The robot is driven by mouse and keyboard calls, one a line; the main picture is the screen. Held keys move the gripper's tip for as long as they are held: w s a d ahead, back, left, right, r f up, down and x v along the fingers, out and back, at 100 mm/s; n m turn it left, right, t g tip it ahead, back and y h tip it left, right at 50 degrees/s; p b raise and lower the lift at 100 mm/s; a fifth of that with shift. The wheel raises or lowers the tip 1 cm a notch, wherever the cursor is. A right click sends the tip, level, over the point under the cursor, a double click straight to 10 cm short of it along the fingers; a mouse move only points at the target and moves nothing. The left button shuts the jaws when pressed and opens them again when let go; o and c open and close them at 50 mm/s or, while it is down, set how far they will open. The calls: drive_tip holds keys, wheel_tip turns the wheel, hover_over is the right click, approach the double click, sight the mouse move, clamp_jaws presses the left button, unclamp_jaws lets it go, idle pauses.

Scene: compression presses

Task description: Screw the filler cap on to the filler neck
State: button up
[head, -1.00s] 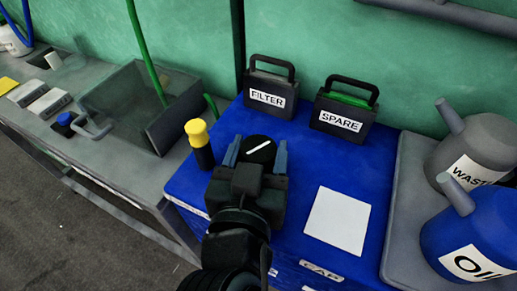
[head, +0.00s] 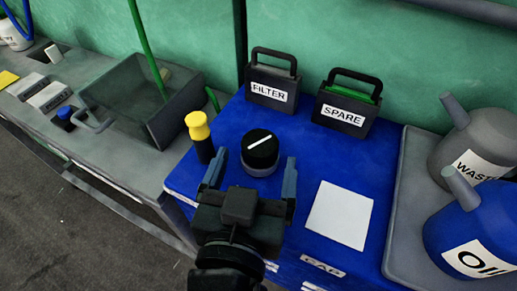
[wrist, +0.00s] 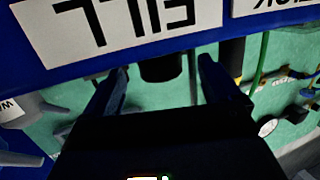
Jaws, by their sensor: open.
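The black filler cap (head: 260,143), with a white line across its top, sits upright on the blue cabinet top. A short grey band, which looks like the filler neck (head: 260,168), shows right under it; I cannot tell how tightly they are joined. The white line slants up to the right. My gripper (head: 254,158) is open and empty on the near side of the cap, its blue-grey fingers spread left and right of it and clear of it. In the wrist view, a dark cylinder (wrist: 163,68), likely the cap, shows between the spread fingers.
A yellow-topped black bottle (head: 201,138) stands close left of the cap. The FILTER box (head: 273,83) and SPARE box (head: 343,107) stand behind. A white sheet (head: 340,214) lies to the right. The waste can (head: 478,145) and oil can (head: 475,225) stand on a grey tray.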

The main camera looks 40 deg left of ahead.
sight(257, 162)
drive_tip(key=shift+v, duration=1.7)
drive_tip(key=shift+s+d, duration=0.1)
